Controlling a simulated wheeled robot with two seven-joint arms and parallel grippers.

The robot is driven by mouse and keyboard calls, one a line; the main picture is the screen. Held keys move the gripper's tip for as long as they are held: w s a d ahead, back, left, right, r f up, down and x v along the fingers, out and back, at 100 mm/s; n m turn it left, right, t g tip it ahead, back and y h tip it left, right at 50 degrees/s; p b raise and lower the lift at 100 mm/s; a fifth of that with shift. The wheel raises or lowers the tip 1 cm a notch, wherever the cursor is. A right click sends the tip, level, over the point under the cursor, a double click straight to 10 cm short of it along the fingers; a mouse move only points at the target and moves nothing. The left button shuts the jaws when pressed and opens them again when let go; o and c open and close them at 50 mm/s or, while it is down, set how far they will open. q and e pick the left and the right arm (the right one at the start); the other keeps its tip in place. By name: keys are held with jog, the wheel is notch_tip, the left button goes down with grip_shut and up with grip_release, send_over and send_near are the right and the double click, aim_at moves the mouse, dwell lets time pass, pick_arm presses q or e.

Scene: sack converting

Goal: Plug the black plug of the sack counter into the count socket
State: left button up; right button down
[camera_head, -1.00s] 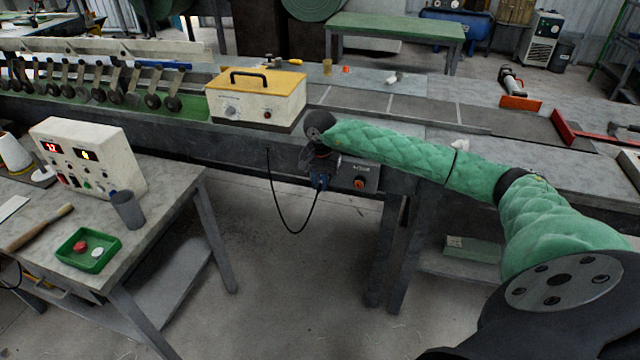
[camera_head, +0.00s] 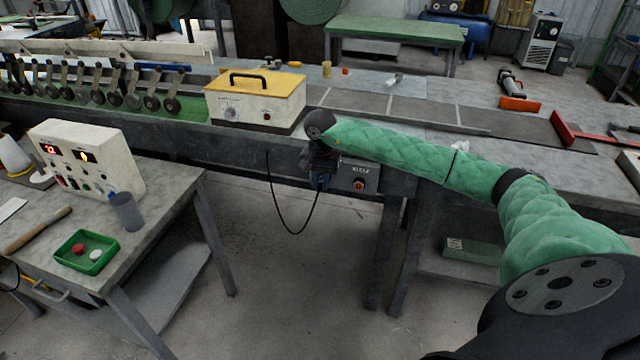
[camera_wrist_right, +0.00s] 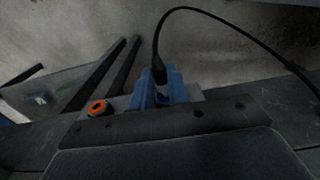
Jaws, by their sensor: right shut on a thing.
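My right gripper (camera_head: 320,183) is at the front side of the long machine bench, beside a grey control box (camera_head: 358,180) with an orange-red knob. In the right wrist view its blue fingers (camera_wrist_right: 162,92) are shut on the black plug (camera_wrist_right: 159,72), whose black cable (camera_wrist_right: 205,13) arcs away to the right. In the head view the cable (camera_head: 290,232) hangs in a loop from the bench side, below a white box with a yellow lid (camera_head: 255,97). The count socket cannot be made out; my wrist and fingers cover that area. My left gripper is not in view.
A side table (camera_head: 165,190) at the left bears a white display box (camera_head: 85,160), a grey cup (camera_head: 126,211) and a green tray (camera_head: 87,268) with a red and a white piece. The floor between the table and the bench is clear.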

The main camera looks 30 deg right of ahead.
jog(key=shift+w+d, duration=0.35)
jog(key=shift+d, duration=0.05)
jog(key=c, duration=1.3)
grip_release()
jog(key=shift+r+b, duration=0.15)
jog(key=shift+b, duration=0.15)
jog(key=shift+r, duration=0.35)
notch_tip(320, 180, up, 7)
jog(key=shift+f+b, duration=0.1)
jog(key=shift+b, duration=0.9)
jog(key=shift+m, duration=0.3)
